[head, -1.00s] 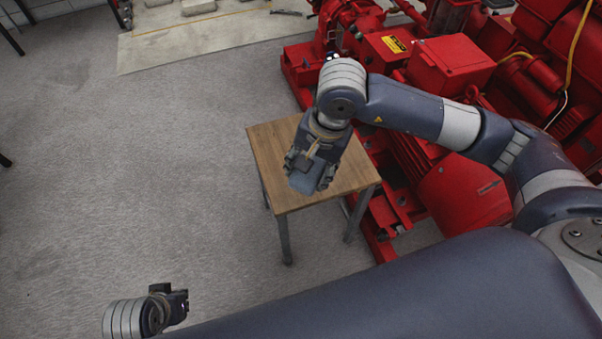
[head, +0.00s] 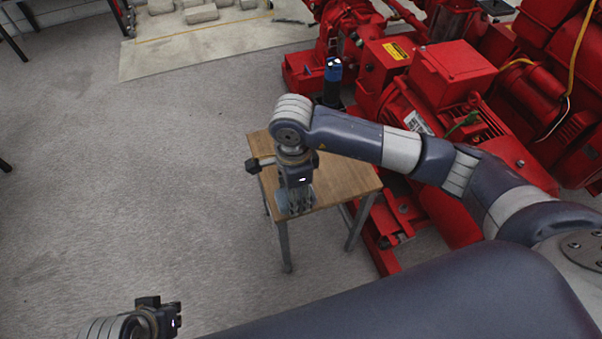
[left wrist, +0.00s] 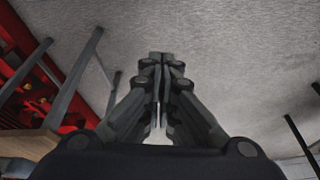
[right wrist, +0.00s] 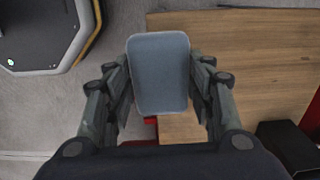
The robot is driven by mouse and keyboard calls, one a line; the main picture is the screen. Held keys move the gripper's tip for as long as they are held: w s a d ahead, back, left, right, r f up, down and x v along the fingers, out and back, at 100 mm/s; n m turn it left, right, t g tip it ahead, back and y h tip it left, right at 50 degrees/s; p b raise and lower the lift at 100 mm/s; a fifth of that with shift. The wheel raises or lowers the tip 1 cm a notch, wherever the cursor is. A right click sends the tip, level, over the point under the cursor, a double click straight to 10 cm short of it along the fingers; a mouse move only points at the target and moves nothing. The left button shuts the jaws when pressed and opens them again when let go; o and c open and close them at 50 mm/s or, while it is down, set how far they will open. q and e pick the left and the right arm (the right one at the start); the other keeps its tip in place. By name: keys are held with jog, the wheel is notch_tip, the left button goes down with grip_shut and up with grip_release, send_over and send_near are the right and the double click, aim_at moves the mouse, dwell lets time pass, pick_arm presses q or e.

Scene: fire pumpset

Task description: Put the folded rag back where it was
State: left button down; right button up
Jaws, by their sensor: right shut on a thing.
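The folded rag (right wrist: 160,75) is a flat blue-grey pad with rounded corners. My right gripper (head: 296,208) is shut on it, with one finger on each side in the right wrist view. In the head view the rag (head: 283,200) is mostly hidden by the fingers. The gripper points down over the near left part of the small wooden table (head: 345,180). I cannot tell whether the rag touches the tabletop. My left gripper (left wrist: 163,62) is shut and empty; in the head view it (head: 178,314) is low at the left, away from the table.
The red pumpset (head: 450,70) stands right behind and beside the table. A black and blue cylinder (head: 333,82) stands upright beyond the table's back edge. A green item (head: 462,124) lies on the red machine. The grey floor (head: 130,180) on the left is clear.

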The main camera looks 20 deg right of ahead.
jog(key=w+d, duration=0.1)
jog(key=w, duration=0.1)
jog(key=w+d, duration=0.1)
jog(key=w, duration=0.2)
jog(key=w+d+f+b, duration=0.1)
jog(key=w, duration=0.1)
jog(key=shift+w+d, duration=0.25)
jog(key=shift+d, duration=0.15)
jog(key=shift+w, duration=0.1)
notch_tip(320, 180, down, 4)
jog(key=shift+r+b, duration=0.25)
jog(key=shift+b, duration=0.1)
pick_arm(q)
jog(key=shift+f, duration=0.4)
pick_arm(e)
jog(key=shift+r, duration=0.1)
pick_arm(q)
jog(key=shift+w, duration=0.1)
pick_arm(e)
jog(key=shift+d, duration=0.1)
jog(key=o, duration=1)
jog(key=shift+c, duration=0.2)
pick_arm(q)
jog(key=shift+w, duration=0.15)
